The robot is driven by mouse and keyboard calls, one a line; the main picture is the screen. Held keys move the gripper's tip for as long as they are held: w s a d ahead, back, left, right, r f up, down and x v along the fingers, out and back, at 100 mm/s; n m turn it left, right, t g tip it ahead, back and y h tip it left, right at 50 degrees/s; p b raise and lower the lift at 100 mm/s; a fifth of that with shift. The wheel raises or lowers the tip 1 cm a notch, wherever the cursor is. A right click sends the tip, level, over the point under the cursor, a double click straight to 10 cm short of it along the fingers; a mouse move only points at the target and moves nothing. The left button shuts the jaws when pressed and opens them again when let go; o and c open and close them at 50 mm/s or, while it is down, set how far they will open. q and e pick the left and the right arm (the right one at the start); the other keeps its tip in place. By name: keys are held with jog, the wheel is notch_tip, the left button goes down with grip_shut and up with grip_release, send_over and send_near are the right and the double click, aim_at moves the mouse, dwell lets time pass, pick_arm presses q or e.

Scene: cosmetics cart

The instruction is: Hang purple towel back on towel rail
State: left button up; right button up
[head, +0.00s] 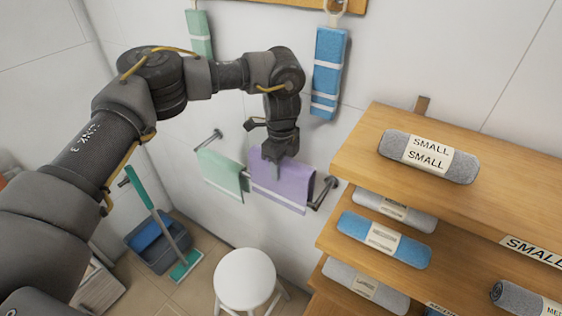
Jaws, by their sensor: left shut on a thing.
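The purple towel (284,184) with pale stripes drapes at the right part of the towel rail (324,194) on the white wall, beside the green towel (222,172). My left gripper (275,168) points down at the purple towel's upper left part and is shut on it. The fingertips overlap the cloth, and the grip itself is partly hidden by the gripper body. I cannot tell how much of the towel's weight rests on the rail. My right gripper is not in view.
Wooden shelves (472,172) with rolled towels stand close on the right. A blue towel (328,72) and another green one (199,36) hang above. A white stool (245,279), a bucket (158,243) and a green squeegee (186,265) are on the floor below.

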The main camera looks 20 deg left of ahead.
pick_arm(q)
jog(key=shift+f+b, duration=2.7)
jog(key=shift+f, duration=2.75)
jog(key=o, duration=1.2)
jog(key=shift+o, duration=0.2)
notch_tip(320, 180, up, 11)
jog(key=shift+f+b, duration=0.1)
jog(key=shift+b, duration=0.75)
